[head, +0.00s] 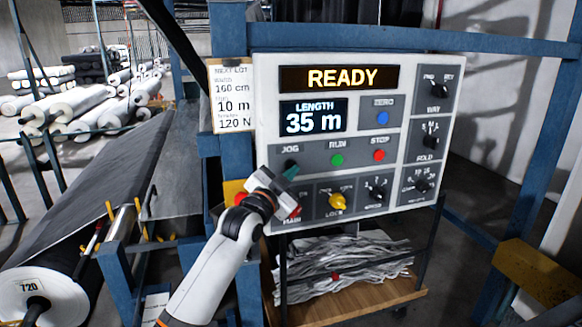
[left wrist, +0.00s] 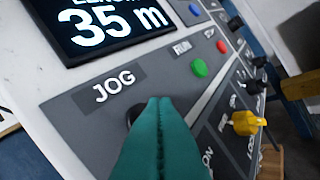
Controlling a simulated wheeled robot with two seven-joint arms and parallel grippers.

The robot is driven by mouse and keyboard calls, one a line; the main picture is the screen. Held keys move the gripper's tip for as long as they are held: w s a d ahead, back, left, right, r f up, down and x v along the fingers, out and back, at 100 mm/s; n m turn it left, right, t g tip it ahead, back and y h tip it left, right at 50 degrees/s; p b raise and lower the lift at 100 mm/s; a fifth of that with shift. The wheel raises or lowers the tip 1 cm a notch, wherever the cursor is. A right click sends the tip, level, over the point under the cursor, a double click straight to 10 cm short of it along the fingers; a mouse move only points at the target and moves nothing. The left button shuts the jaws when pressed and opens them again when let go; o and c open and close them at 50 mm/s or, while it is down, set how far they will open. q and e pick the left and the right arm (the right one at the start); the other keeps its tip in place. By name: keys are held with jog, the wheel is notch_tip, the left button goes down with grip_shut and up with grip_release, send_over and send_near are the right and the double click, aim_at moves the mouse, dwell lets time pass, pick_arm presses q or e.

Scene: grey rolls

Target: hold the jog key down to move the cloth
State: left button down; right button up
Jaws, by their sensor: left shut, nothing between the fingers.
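The white control panel (head: 262,90) shows READY on its upper display (head: 340,78) and 35 m on its length display (head: 313,116). My left gripper (head: 290,171) is shut and empty, its teal fingertips (left wrist: 158,104) together at the spot under the JOG label. The dark jog key (left wrist: 134,112) is mostly hidden behind them. I cannot tell whether the tips touch it or press it. The dark grey cloth (head: 130,165) stretches over the machine at left, above a roll marked 720 (head: 35,297). My right gripper is out of view.
Near the jog key are the green RUN button (head: 337,160), red STOP button (head: 379,155), blue ZERO button (head: 383,118) and yellow LOCK knob (head: 337,201). A lot card (head: 231,95) hangs at the panel's left. Blue frame posts surround it; cloth scraps (head: 345,265) lie below.

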pick_arm(q)
jog(key=shift+w, duration=0.1)
dwell(0.7)
jog(key=shift+w+a, duration=0.15)
jog(key=shift+w, duration=0.2)
jog(key=shift+w+a+b, duration=0.15)
jog(key=shift+w+b, duration=0.15)
jog(key=shift+w, duration=0.1)
dwell(6.5)
